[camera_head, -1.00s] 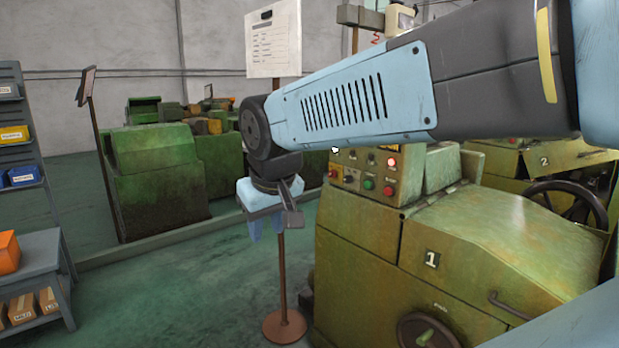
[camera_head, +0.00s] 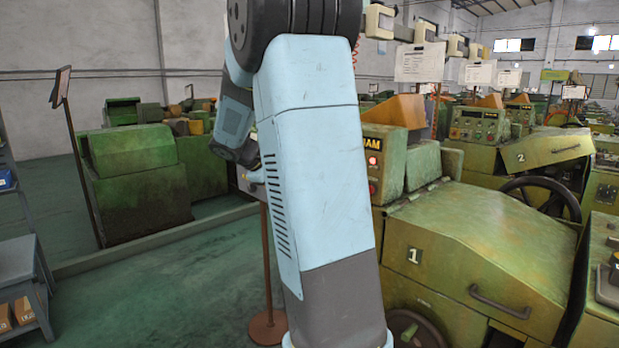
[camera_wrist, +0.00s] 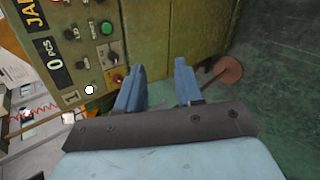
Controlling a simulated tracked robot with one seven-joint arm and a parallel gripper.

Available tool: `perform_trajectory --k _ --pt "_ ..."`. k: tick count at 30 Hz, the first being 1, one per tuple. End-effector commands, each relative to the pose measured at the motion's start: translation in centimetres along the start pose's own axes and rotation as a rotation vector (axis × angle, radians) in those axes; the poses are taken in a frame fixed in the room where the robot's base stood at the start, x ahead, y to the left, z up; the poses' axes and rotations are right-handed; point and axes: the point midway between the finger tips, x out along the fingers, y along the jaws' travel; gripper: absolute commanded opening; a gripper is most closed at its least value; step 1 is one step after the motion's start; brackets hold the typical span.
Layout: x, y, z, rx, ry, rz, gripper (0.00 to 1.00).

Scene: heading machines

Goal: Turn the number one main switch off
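The number one machine (camera_head: 470,245) is green, with a "1" plate on its cover. Its control panel (camera_head: 385,160) is mostly hidden behind my arm in the head view; a lit red lamp (camera_head: 373,160) shows at its edge. In the wrist view the panel (camera_wrist: 88,50) is at upper left, with a green button (camera_wrist: 106,28), a black rotary knob (camera_wrist: 112,57) and a red knob (camera_wrist: 118,79). I cannot read which is the main switch. My gripper (camera_wrist: 158,85) is open and empty, its left blue finger close to the red knob in the picture; contact cannot be told.
The number two machine (camera_head: 540,150) stands behind to the right, with a large handwheel. A brown sign stand (camera_head: 268,325) has its round base on the floor left of machine one. Grey shelving (camera_head: 20,270) is at far left. Green floor (camera_head: 150,290) between is clear.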

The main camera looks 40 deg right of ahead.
Motion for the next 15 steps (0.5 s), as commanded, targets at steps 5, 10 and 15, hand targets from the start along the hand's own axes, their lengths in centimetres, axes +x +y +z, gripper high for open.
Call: perform_trajectory --k 5,10,15 --pt "4.0 2.3 -3.8 -0.101 -0.086 0.137 0.36" --pt "7.4 4.2 -7.4 -0.206 -0.159 0.275 0.36" --pt "10.6 5.6 -11.2 -0.320 -0.226 0.416 0.36"
